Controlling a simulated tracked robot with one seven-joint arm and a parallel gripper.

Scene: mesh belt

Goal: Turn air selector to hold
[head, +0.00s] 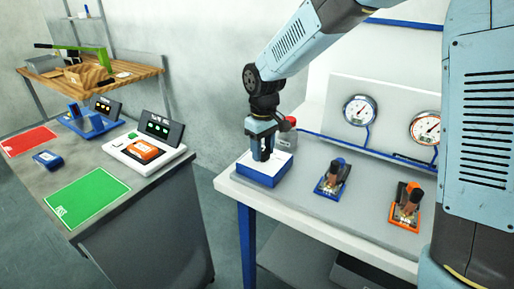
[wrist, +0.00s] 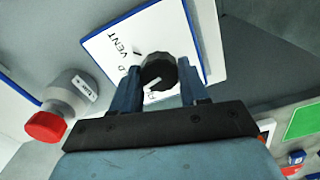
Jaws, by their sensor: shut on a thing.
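The air selector is a low box with a white top and blue sides (head: 265,178) at the left end of the white bench in the head view. In the wrist view its white plate (wrist: 113,52) carries black lettering; "VENT" reads clearly, and other words are partly hidden by my fingers. A dark round knob (wrist: 158,68) stands on the plate, with a white mark on its lower left side. My gripper (head: 263,156) points down over the box. Its blue fingers (wrist: 159,80) are shut on the knob, one on each side.
Blue (head: 332,177) and orange (head: 405,206) fixtures sit further right on the bench, below two gauges (head: 360,110). A separate grey table with a green mat (head: 88,198) is at left.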

